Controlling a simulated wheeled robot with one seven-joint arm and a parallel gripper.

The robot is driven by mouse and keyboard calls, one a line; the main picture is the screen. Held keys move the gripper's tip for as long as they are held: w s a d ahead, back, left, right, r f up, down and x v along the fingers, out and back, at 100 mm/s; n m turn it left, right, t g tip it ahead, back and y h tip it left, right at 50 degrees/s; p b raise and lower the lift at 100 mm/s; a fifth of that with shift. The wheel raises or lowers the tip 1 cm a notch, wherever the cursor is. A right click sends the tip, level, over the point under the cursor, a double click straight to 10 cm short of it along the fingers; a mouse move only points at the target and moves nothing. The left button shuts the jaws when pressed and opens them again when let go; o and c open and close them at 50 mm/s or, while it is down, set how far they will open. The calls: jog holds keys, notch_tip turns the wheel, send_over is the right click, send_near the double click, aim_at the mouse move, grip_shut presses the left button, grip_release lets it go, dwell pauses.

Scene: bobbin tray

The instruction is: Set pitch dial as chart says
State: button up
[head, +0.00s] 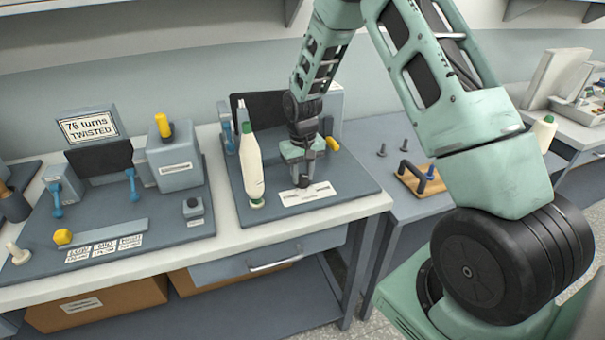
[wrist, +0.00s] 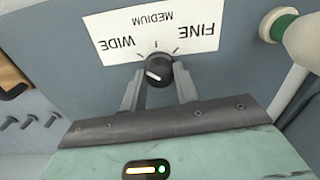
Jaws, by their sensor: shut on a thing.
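The pitch dial is a small black knob (wrist: 158,72) with a white pointer mark, set below a white label (wrist: 150,32) reading WIDE, MEDIUM and FINE. The pointer lies toward the left, on the WIDE side. My gripper (wrist: 160,85) is shut on the knob, one finger on each side. In the head view my gripper (head: 303,178) reaches down to the white label (head: 308,194) on the right-hand machine base, and hides the knob there. A sign (head: 88,127) on the left machine reads "75 turns TWISTED". Small chart cards (head: 104,248) lie at the left base's front; their text is too small to read surely.
A white bobbin with green ends (head: 251,167) stands upright just left of my gripper. A yellow handle (head: 320,161) is close on the right. A wooden board with a black handle (head: 417,178) and several pegs are on the bench farther right.

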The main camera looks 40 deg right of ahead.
aim_at(302, 176)
dwell(0.3)
jog(key=o, duration=1)
notch_tip(302, 176, up, 18)
jog(key=b, duration=0.3)
jog(key=shift+f, duration=0.25)
